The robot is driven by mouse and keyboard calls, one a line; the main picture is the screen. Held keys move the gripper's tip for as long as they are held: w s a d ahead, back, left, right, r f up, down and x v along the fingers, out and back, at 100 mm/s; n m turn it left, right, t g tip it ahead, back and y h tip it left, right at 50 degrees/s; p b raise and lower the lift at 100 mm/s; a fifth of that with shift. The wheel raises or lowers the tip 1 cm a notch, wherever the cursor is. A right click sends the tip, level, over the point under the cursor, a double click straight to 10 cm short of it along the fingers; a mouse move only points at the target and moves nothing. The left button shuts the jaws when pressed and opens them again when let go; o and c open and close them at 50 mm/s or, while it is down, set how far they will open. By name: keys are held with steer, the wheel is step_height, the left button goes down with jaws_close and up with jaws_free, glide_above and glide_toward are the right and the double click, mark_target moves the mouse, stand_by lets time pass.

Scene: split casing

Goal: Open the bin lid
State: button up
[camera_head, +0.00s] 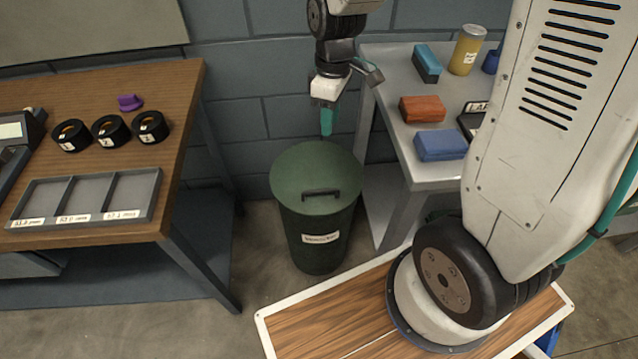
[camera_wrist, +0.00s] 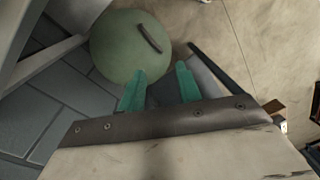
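A round green bin (camera_head: 318,241) with a label on its front stands on the floor between two tables. Its green lid (camera_head: 316,171) lies closed on top, with a dark bar handle (camera_head: 321,193) on the side toward the head camera. My gripper (camera_head: 326,134) hangs above the back of the lid, pointing down. In the wrist view, its two teal fingers (camera_wrist: 160,84) are spread apart with nothing between them. The lid (camera_wrist: 115,55) and handle (camera_wrist: 149,38) show beyond the fingertips, apart from them.
A wooden table (camera_head: 100,90) at left holds several black rolls, a purple item (camera_head: 130,102) and a grey divided tray (camera_head: 87,221). A grey table (camera_head: 393,115) at right holds coloured blocks and a yellow can (camera_head: 467,50). The bin stands close between both tables.

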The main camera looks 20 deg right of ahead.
steer(key=w+f+n+g, duration=0.1)
steer(key=w+f+n, duration=0.1)
steer(key=f, duration=0.6)
steer(key=w+f+n, duration=0.2)
steer(key=f+n, duration=0.1)
steer(key=f, duration=0.5)
glide_above(319, 184)
steer(key=s+a, duration=0.2)
steer(key=s, duration=0.2)
step_height(319, 184, down, 10)
steer(key=shift+d+f, duration=0.1)
jaws_close()
